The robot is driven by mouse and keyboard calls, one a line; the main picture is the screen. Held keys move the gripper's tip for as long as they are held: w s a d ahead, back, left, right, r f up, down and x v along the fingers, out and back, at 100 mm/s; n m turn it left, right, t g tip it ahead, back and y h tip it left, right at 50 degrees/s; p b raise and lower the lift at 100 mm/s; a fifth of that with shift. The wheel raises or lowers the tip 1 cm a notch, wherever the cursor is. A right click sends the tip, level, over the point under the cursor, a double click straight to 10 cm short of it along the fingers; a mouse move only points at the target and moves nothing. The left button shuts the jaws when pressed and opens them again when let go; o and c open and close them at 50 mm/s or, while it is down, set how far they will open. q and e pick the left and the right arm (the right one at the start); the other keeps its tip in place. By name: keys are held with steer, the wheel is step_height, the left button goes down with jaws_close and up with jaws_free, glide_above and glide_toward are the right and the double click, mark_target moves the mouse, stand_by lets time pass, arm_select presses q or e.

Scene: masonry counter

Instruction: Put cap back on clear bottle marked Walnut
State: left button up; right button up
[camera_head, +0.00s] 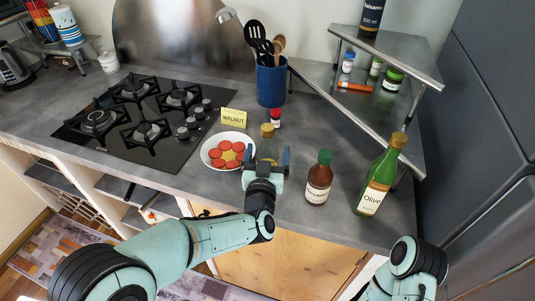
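A clear bottle (267,149) with a gold-coloured top (267,130) stands on the counter beside the plate. The top appears to sit on the bottle's mouth. A yellow card (233,118) reading "WALNUT" stands behind the plate, to the left of the bottle. My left gripper (266,158) is in front of the bottle, with its blue fingers spread to either side of it. The fingers look apart from the glass. The gripper hides the lower bottle and any label there. My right arm shows at the bottom right, but its gripper is not in view.
A plate (205,155) of red slices is close on the left. A brown bottle (319,180) with a green cap and a green Olive bottle (379,180) stand right. A red-capped jar (275,118), a utensil crock (271,85) and a corner shelf (350,105) are behind.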

arm_select(q)
steer(key=shift+s+r, duration=0.1)
steer(key=shift+r, duration=0.1)
steer(key=s+a+b, duration=0.1)
steer(key=s, duration=1)
steer(key=shift+s+a, duration=0.2)
steer(key=shift+s, duration=0.2)
steer(key=shift+f, duration=0.1)
